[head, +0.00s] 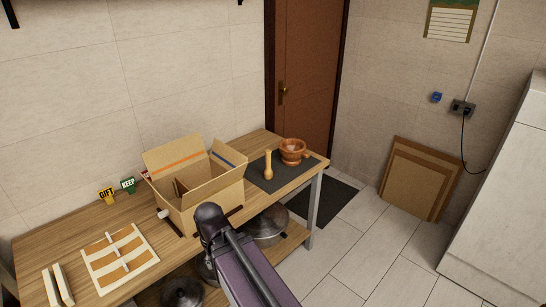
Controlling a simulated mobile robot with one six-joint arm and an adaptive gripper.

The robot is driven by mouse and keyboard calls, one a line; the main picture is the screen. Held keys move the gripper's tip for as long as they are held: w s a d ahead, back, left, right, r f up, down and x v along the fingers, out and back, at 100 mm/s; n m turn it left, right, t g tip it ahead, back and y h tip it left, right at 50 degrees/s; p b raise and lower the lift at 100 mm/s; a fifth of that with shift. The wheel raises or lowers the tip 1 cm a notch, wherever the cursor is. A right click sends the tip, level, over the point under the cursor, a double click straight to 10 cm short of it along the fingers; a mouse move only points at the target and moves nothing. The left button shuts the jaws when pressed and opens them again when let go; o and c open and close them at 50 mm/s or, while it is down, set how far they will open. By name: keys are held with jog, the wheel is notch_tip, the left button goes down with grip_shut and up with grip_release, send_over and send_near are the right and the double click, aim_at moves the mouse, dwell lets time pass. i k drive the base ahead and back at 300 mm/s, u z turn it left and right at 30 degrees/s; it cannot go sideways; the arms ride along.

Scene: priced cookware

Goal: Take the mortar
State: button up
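The mortar (292,154) is a reddish-brown wooden bowl with side lugs. It stands upright on a dark mat (272,183) at the far right end of the wooden table. A pale wooden pestle (268,167) stands upright on the same mat, left of the mortar and apart from it. My purple arm rises from the bottom of the head view in front of the table's edge. I cannot make out my gripper or its fingers, so whether it is open or shut does not show.
An open cardboard box (205,200) stands on the table (82,225) left of the mat. Small GIFT (106,196) and KEEP (128,185) signs stand behind. A brown-and-white sheet (118,262) lies at front left. Metal pots (266,232) sit on the shelf below. Floor to the right is clear.

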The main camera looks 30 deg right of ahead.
aim_at(295, 154)
jog(key=u, duration=1.35)
jog(key=i, duration=0.7)
jog(key=z, duration=3.45)
jog(key=i, duration=0.1)
jog(key=u, duration=1.15)
